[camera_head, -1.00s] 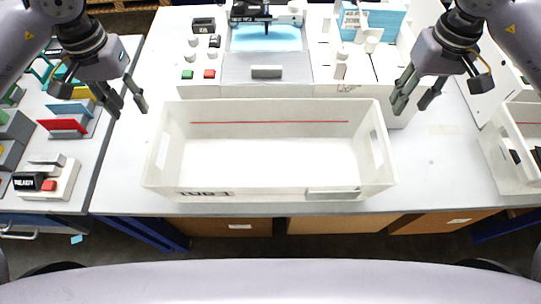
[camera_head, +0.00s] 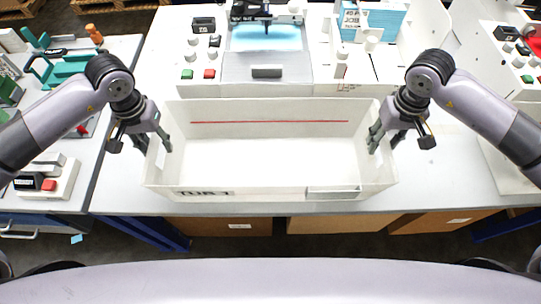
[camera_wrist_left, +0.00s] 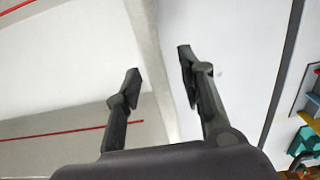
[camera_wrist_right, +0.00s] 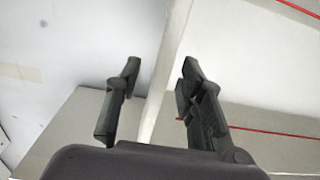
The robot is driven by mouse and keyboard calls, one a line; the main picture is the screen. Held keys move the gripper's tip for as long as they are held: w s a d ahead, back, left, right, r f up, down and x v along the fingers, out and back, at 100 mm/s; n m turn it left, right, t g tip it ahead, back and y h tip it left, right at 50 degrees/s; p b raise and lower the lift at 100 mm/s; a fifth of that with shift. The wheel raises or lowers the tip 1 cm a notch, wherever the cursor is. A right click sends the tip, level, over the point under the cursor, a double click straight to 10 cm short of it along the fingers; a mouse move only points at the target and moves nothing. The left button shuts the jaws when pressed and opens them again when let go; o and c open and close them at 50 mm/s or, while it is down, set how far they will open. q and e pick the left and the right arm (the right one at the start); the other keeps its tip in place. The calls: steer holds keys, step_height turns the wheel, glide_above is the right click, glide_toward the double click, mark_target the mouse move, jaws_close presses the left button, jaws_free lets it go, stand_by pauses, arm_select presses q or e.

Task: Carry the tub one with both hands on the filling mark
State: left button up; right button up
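The tub (camera_head: 268,193) is a white open box labelled "TUB 1", empty, standing on the white table. A red line runs along its inside back wall. My left gripper (camera_head: 157,146) is open at the tub's left end wall. In the left wrist view its fingers (camera_wrist_left: 158,68) stand apart on either side of the wall's rim (camera_wrist_left: 152,60). My right gripper (camera_head: 381,140) is open at the right end wall. In the right wrist view its fingers (camera_wrist_right: 160,75) also straddle the rim (camera_wrist_right: 170,50), with gaps. I cannot make out a separate filling mark.
The pen plotter (camera_head: 265,70) with buttons stands right behind the tub. A side table at left holds a small white box with a red button (camera_head: 48,186). A narrow table strip is free in front.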

arm_select(q)
steer(key=shift+c, duration=0.5)
arm_select(e)
steer(key=shift+c, duration=0.5)
arm_select(q)
jaws_close()
arm_select(e)
jaws_close()
